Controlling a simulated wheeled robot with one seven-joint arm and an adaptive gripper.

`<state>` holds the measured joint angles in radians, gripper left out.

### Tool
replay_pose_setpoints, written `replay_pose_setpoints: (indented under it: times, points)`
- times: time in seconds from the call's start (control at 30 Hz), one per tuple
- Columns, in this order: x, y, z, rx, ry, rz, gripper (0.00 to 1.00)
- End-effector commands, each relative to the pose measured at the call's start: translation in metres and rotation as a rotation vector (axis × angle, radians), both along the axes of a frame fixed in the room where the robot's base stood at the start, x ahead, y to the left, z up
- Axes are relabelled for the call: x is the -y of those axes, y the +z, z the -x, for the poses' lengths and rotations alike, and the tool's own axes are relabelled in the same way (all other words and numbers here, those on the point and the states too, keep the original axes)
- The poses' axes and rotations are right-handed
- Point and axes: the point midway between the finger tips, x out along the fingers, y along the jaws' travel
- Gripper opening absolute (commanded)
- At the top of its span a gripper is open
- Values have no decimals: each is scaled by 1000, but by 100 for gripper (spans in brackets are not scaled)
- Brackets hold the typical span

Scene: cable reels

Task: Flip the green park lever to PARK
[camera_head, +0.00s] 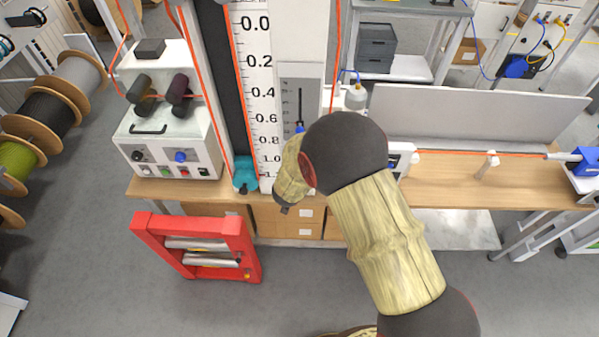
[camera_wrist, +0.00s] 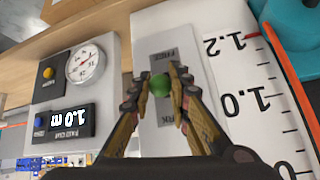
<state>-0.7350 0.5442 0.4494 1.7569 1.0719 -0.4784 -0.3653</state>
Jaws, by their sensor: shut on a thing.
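The green park lever (camera_wrist: 160,85) shows as a round green knob on a light grey plate (camera_wrist: 149,137) in the wrist view. Its plate is marked FREE above the knob and has a partly hidden word ending in RK below it. My gripper (camera_wrist: 161,80) has its two fingers shut on the knob, one on each side. The knob sits between the two words. The lever's stem is hidden. In the camera_head view my arm hides the lever and its plate.
Beside the plate are a dial gauge (camera_wrist: 86,63) and a display (camera_wrist: 63,122) reading 1.0 m. The white scale board (camera_wrist: 238,77) stands close on the other side. A red roller frame (camera_head: 146,224) stands on the floor before the wooden bench (camera_head: 455,181).

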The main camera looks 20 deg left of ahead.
Motion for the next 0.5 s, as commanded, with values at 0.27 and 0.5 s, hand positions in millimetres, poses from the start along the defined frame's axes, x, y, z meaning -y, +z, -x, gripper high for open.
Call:
replay_pose_setpoints:
  times: [0.27, 0.5]
  points:
    - [-1, 6, -2, -39, 0, 9, 0]
    - [-1, 4, -2, -52, 0, 12, 0]
